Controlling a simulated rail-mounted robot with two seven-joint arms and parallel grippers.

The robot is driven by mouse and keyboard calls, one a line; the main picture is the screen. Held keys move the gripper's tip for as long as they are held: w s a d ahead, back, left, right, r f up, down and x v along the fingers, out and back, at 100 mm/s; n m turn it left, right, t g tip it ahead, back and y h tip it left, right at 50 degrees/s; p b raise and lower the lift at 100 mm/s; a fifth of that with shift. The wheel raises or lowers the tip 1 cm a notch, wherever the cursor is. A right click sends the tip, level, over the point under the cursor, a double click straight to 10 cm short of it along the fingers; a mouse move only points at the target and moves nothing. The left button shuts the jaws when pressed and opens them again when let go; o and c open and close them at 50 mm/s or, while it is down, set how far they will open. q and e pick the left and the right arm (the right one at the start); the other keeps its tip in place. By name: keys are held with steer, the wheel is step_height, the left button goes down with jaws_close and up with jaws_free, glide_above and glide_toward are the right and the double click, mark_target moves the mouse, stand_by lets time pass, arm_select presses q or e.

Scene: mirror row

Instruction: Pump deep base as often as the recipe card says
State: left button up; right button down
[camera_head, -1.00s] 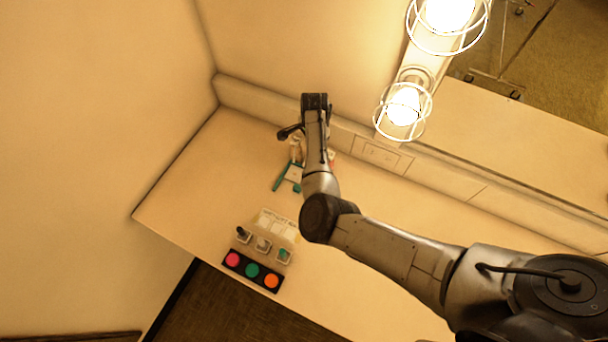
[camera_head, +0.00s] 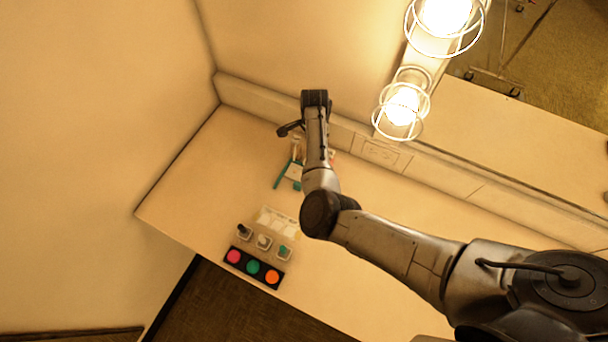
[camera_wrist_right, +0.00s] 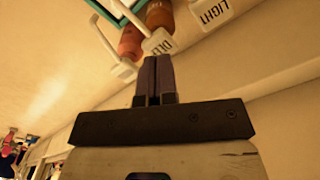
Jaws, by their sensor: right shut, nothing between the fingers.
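My right gripper (camera_wrist_right: 153,75) is shut and empty in the right wrist view. Its fingertips are right by a white label (camera_wrist_right: 159,42) whose lettering is partly covered; whether they touch it cannot be told. Behind that label are an orange-brown bottle (camera_wrist_right: 131,42) and a darker reddish-brown bottle (camera_wrist_right: 160,15). Another label (camera_wrist_right: 211,12) reads LIGHT. A white pump spout (camera_wrist_right: 104,38) shows left of the bottles. In the head view the bottles and the right fingertips are mostly hidden by my right arm. A teal-edged white card or stand (camera_head: 291,174) shows beside the arm. Its text is unreadable. My left gripper is not in view.
Near the counter's front edge are a dark strip with pink, green and orange discs (camera_head: 253,269), several small cups (camera_head: 264,242) and a pale sheet (camera_head: 279,221). A wall and backsplash close off the back. Caged bulbs (camera_head: 403,106) hang over the mirror side. The left counter (camera_head: 190,180) is clear.

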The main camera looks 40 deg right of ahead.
steer(key=shift+f, duration=0.25)
steer(key=shift+f+b, duration=0.6)
steer(key=shift+f, duration=0.4)
steer(key=shift+f+b, duration=0.35)
steer(key=shift+f, duration=0.2)
steer(key=shift+r, duration=0.1)
steer(key=shift+r+p, duration=0.6)
steer(key=shift+p, duration=0.15)
steer(key=shift+r+p, duration=1.15)
steer(key=shift+p, duration=0.2)
